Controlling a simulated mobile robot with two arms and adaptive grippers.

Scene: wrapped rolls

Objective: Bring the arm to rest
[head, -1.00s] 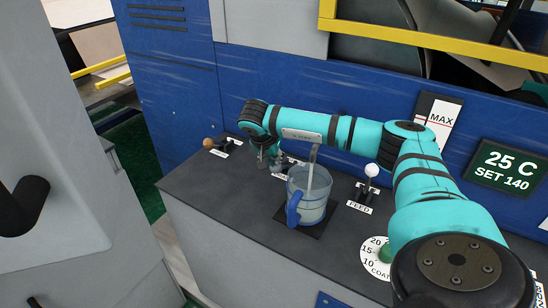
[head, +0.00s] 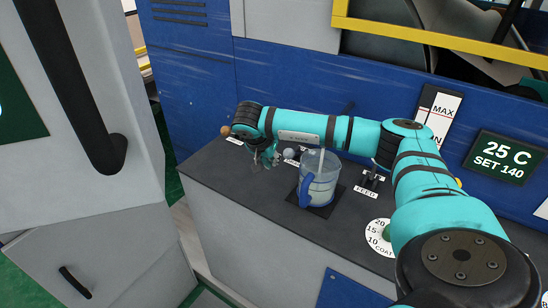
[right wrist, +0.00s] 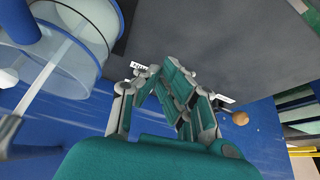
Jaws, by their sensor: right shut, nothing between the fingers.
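My right arm (head: 345,133) reaches from the lower right across the dark counter in the head view. Its gripper (head: 262,160) hangs over the counter near the levers, left of the clear jug. In the right wrist view the fingers (right wrist: 165,75) come together with nothing held between them. The gripper is apart from the jug. My left gripper is not in view.
A clear jug (head: 320,178) with a blue handle stands on a dark pad; it also shows in the right wrist view (right wrist: 70,45). A brown lever knob (head: 225,130) and a grey knob (head: 289,153) are close by. A blue panel (head: 210,95) rises behind.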

